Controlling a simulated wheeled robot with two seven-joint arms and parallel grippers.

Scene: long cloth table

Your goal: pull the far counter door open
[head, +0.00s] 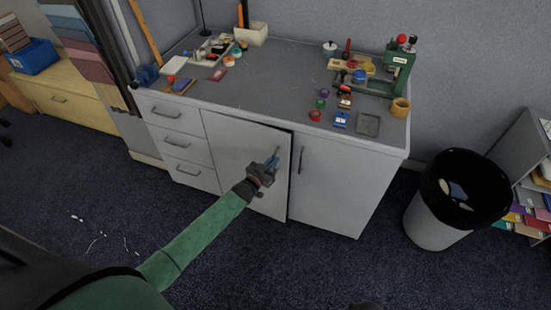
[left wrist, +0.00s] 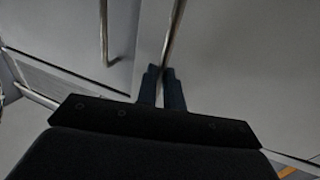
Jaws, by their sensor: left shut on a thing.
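The grey counter (head: 345,180) has two doors beside a stack of drawers. Its left door (head: 232,145) stands slightly ajar, with a dark gap along its top and right edges. My left gripper (head: 271,167) is at the right side of this door, shut on its upright bar handle (head: 276,153). In the left wrist view the handle (left wrist: 174,35) runs down between the fingers (left wrist: 162,88), which hide its lower part. The right door (head: 325,185) looks closed, and its handle (head: 301,160) is free. My right gripper is out of view.
A bin with a black liner (head: 425,215) stands on the floor right of the counter. Small items and a green machine (head: 400,62) are on the countertop. The carpet (head: 290,265) before the doors is clear; small scraps lie further left.

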